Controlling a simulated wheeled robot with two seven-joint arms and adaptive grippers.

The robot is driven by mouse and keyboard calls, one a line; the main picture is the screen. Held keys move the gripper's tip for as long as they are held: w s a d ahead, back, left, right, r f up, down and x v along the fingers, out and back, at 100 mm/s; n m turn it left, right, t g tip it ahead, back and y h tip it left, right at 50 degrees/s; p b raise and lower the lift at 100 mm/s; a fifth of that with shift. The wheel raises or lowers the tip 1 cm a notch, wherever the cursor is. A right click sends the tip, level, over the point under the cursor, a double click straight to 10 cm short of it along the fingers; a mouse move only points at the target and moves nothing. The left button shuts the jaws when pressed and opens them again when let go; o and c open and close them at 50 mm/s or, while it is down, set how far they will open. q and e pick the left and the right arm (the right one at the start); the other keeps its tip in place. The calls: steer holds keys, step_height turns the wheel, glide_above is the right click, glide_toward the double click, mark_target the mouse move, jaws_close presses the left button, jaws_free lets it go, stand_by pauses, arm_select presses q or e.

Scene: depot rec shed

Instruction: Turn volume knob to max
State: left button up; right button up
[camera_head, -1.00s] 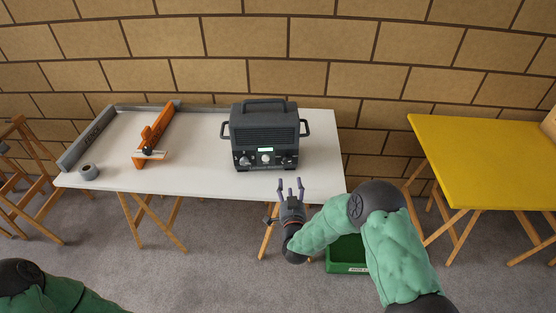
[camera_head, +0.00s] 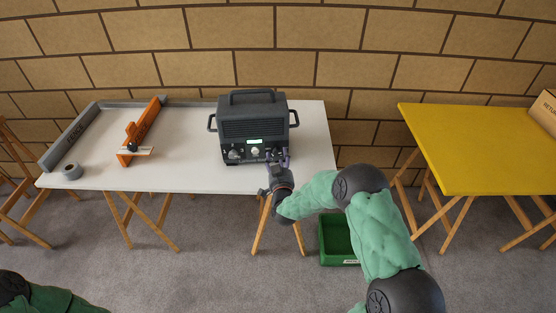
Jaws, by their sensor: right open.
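A dark grey radio (camera_head: 252,130) with a top handle and two side handles stands on the white table (camera_head: 190,165). Its front panel has a small lit display (camera_head: 254,141). Below it are a left knob (camera_head: 233,154) and a middle knob (camera_head: 255,152). My right gripper (camera_head: 277,156) is open at the lower right of the front panel, with its fingers pointing at the radio. The fingers cover the right end of the panel. I cannot tell whether they touch a knob. Only part of my left arm shows at the lower left; its gripper is out of view.
An orange tool (camera_head: 140,130) and a grey tape roll (camera_head: 72,172) lie on the table's left. Grey rails line the table's left and back edges. A green bin (camera_head: 337,240) stands on the floor under my right arm. A yellow table (camera_head: 470,150) with a cardboard box (camera_head: 545,110) stands at right.

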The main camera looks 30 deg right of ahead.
steer(key=shift+w+d, duration=0.25)
steer(key=shift+w, duration=0.2)
jaws_close()
steer(key=shift+m+b, duration=0.6)
steer(key=shift+m, duration=0.9)
steer(key=shift+r, duration=0.1)
jaws_free()
